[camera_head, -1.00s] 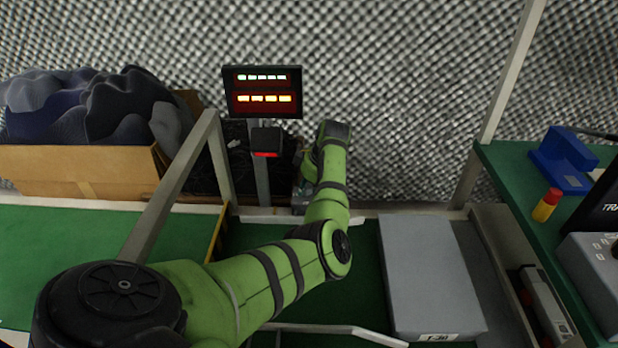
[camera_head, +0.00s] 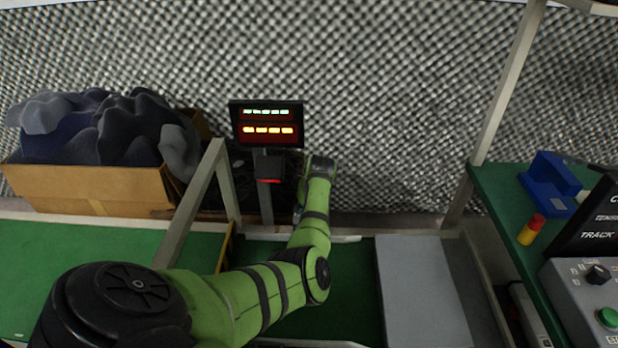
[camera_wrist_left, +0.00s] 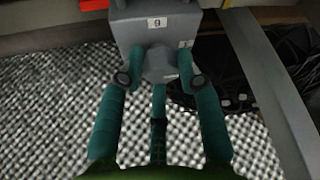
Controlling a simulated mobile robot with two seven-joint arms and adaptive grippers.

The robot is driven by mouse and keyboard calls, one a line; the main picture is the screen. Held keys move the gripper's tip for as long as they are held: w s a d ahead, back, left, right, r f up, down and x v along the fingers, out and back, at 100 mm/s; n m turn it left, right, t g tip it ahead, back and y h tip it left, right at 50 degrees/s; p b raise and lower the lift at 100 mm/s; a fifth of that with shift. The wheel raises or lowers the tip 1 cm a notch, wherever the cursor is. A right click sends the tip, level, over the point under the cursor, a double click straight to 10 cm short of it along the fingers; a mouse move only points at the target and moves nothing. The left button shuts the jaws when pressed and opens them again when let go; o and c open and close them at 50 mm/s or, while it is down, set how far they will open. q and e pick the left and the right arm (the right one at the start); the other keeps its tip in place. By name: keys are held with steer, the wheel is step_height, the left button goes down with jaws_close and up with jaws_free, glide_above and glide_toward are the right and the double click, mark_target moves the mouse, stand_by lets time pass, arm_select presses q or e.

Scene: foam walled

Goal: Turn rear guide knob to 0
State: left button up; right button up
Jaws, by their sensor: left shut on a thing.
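The grey knob (camera_wrist_left: 160,66) is at the top centre of the left wrist view. It sits on a grey housing (camera_wrist_left: 130,30) that bears a small white label with a dark character, which looks like 0 or 9. My left gripper (camera_wrist_left: 160,78) is shut on the knob, with one teal fingertip on each side of it. The knob's pointer or mark cannot be made out. In the head view my green arm reaches toward the back wall, and its wrist hides the knob and fingers. My right gripper is in neither current view.
A lit two-row display (camera_head: 267,125) stands left of my wrist. A cardboard box (camera_head: 95,190) of dark fabric is at the left. A grey slab (camera_head: 420,290) lies right of my arm. A control box (camera_head: 590,300) and blue object (camera_head: 550,182) are on the right bench.

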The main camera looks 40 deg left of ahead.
arm_select(q)
steer(key=m+p, duration=0.1)
steer(key=p, duration=0.1)
steer(key=shift+s+a+r+m+t+p, duration=0.3)
steer(key=shift+a+m, duration=0.1)
steer(key=shift+m+p, duration=0.6)
steer(key=shift+p, duration=0.25)
steer(key=shift+m+t+h+p, duration=0.3)
steer(key=shift+m+p, duration=0.1)
steer(key=shift+a+f+m+t+h+p, duration=0.15)
steer(key=shift+m+t+h+p, duration=0.2)
steer(key=shift+m+p, duration=0.7)
steer(key=shift+w+m+h, duration=0.1)
steer(key=shift+m+h, duration=0.15)
steer(key=shift+m, duration=0.3)
arm_select(e)
steer(key=s+d, duration=0.2)
steer(key=s, duration=0.4)
